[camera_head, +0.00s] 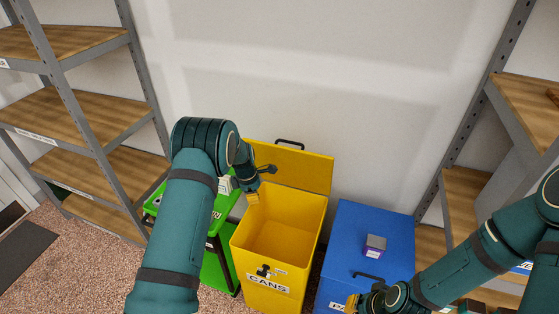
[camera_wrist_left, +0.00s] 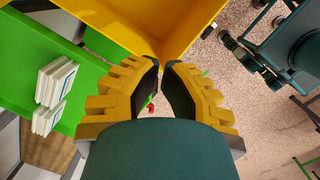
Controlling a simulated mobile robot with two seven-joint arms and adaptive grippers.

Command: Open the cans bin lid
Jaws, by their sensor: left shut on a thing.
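The yellow cans bin (camera_head: 285,222) has a CANS label on its front, and its inside is exposed. Its yellow lid (camera_head: 300,170) stands raised at the back by the wall, with a black handle (camera_head: 290,143) on its top edge. My left gripper (camera_head: 253,197) is at the bin's rear left corner, beside the opening. In the left wrist view, its fingertips (camera_wrist_left: 161,66) are close together at a corner of the yellow bin (camera_wrist_left: 140,25). The exact contact is hard to see. My right gripper (camera_head: 353,303) is low over the blue bin's front, its fingers partly hidden.
A blue bin (camera_head: 350,235) with a closed lid stands right of the cans bin; a small purple box (camera_head: 375,245) rests on it. A green bin (camera_head: 222,262) stands left, with white boxes (camera_wrist_left: 50,90) in the wrist view. Shelves (camera_head: 85,105) flank the bins.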

